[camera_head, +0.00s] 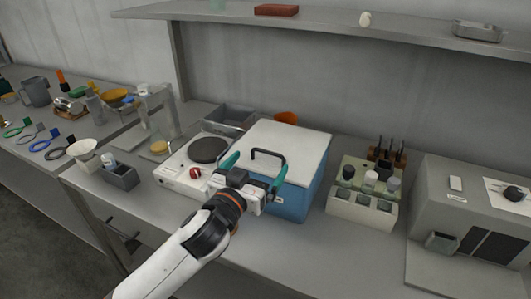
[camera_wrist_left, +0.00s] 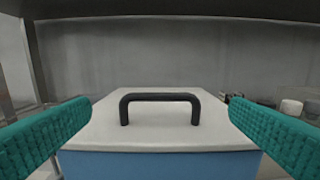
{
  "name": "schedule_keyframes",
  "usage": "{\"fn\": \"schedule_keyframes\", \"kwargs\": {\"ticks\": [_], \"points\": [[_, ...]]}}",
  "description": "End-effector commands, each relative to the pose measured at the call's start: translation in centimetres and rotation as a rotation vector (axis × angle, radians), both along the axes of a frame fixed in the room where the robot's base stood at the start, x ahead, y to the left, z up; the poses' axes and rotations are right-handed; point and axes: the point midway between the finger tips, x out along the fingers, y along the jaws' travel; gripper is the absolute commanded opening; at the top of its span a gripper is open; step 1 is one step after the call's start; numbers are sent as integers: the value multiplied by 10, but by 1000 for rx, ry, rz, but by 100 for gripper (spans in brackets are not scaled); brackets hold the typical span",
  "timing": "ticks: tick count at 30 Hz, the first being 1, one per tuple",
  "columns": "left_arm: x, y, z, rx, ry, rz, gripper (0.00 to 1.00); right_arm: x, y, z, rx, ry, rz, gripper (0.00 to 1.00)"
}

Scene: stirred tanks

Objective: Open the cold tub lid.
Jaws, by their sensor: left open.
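The cold tub (camera_head: 289,203) is a blue box on the bench with a flat white lid (camera_head: 303,143) lying closed on it. A black arched handle (camera_head: 269,154) stands on the lid; in the left wrist view the handle (camera_wrist_left: 160,98) is centred ahead, between the fingers and apart from them. My left gripper (camera_head: 254,170) is open and empty at the tub's front edge, with its green fingers spread to either side of the handle. The tub's blue front (camera_wrist_left: 160,165) shows low in the left wrist view. The right gripper is not in view.
A white hot plate stirrer (camera_head: 186,177) stands left of the tub. Right of it are a rack (camera_head: 362,207) with several capped bottles and a grey machine (camera_head: 468,205). A shelf (camera_head: 330,24) runs above the back of the bench.

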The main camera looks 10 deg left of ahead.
Motion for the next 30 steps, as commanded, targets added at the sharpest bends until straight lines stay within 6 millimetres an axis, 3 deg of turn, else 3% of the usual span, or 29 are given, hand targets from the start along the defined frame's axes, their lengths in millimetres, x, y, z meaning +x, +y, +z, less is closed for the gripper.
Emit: {"fn": "schedule_keyframes", "kwargs": {"ticks": [3,9,20,30], "points": [[21,-7,1,1,0,0,100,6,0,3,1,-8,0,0],[39,-13,1,1,0,0,100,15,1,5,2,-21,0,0],[43,-14,0,0,0,0,98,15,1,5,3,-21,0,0],[43,-14,0,0,0,0,43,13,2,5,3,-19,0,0]]}}
